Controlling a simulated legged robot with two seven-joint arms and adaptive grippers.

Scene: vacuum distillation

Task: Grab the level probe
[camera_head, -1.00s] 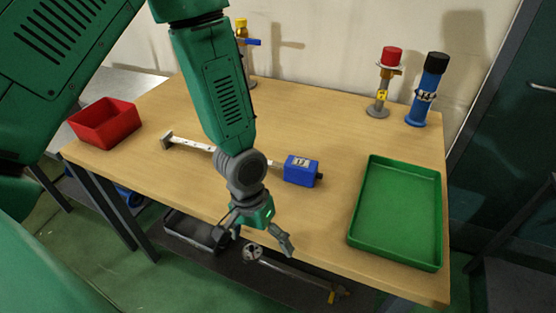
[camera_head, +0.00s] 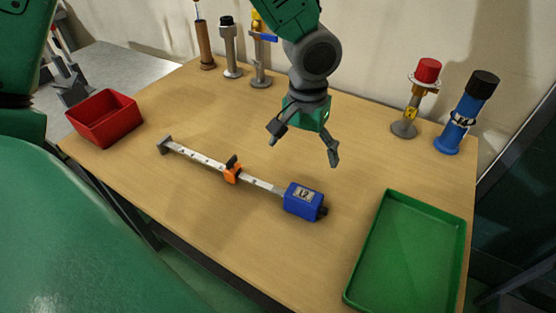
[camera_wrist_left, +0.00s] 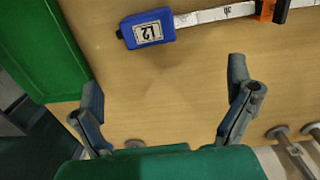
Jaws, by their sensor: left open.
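The level probe (camera_head: 304,200) lies flat on the wooden table: a blue box with a white label, a long white graduated strip, an orange slider (camera_head: 232,174) and a dark foot at the far-left end. My left gripper (camera_head: 303,150) is open and empty above the table, behind the blue box in the head view, and apart from the probe. In the left wrist view, the blue box (camera_wrist_left: 147,29) lies beyond the spread fingers (camera_wrist_left: 165,80), with the strip and slider running to the right edge. My right gripper is not in view.
A green tray (camera_head: 459,250) is at the right and a red bin (camera_head: 104,118) at the left. A red-capped stand (camera_head: 415,103) and a blue cylinder (camera_head: 460,125) stand at the back right. Several upright fittings (camera_head: 229,48) stand at the back left. Table around the probe is clear.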

